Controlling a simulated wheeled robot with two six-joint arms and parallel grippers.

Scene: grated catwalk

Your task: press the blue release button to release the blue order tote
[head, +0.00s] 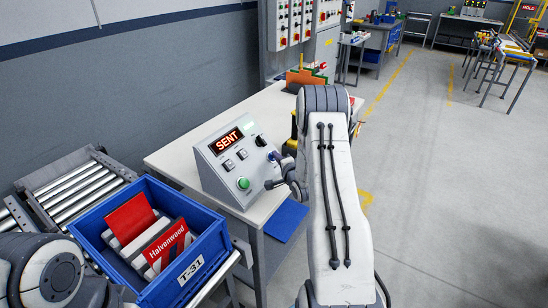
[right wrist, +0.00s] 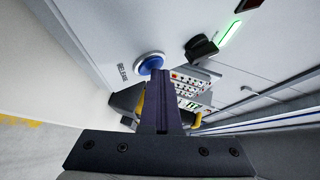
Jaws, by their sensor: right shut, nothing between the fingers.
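The sloped grey control box (head: 212,177) stands on the white table with its display (head: 226,141) lit "SENT". Its blue release button (right wrist: 149,62), beside the word "RELEASE", shows in the right wrist view. My right gripper (right wrist: 159,75) is shut and empty, its fingertips at the button's edge and partly covering it; I cannot tell whether they touch. In the head view my right arm comes in front of the box's right side. The blue order tote (head: 201,247), labelled "T-31", sits at the lower left with red-and-white "Halvenwood" packs inside. My left gripper is out of view.
A roller conveyor (head: 76,190) lies at the left behind the tote. Electrical cabinets (head: 291,22) stand at the back. The floor at the right is open.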

